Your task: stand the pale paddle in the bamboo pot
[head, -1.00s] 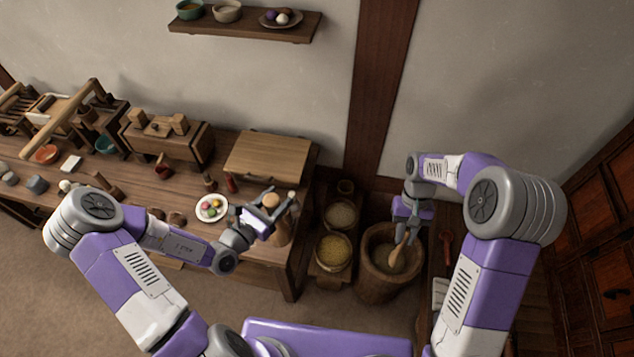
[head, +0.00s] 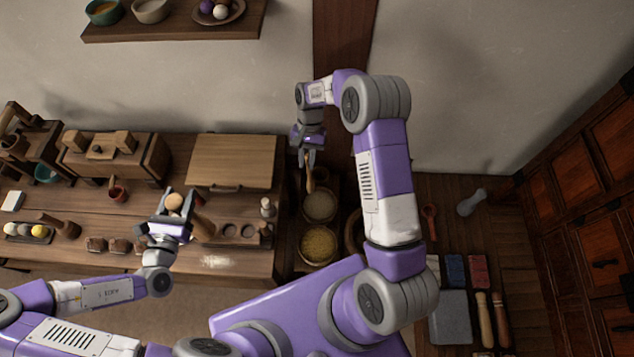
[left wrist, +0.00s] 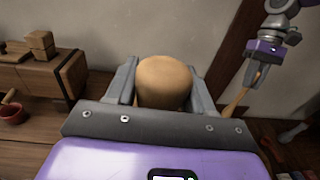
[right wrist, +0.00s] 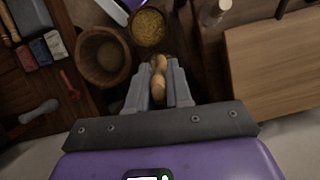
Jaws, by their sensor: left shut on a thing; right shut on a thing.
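My right gripper (head: 309,158) is shut on the pale paddle (head: 310,180), which hangs downward near the containers between bench and wall post. The paddle also shows between its fingers in the right wrist view (right wrist: 158,78) and in the left wrist view (left wrist: 236,104). My left gripper (head: 174,196) is shut on a tan, round-topped wooden thing (left wrist: 165,80) above the bench. Its lower part is hidden. I cannot make out the bamboo pot for certain; the right gripper and paddle may cover it.
A pale grain container (head: 319,205) and a yellow grain container (head: 318,244) stand right of the bench (head: 240,262). The wooden mortar (right wrist: 84,72) is beside them, mostly behind my right arm in the head view. A wooden board (head: 232,160) lies on the bench.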

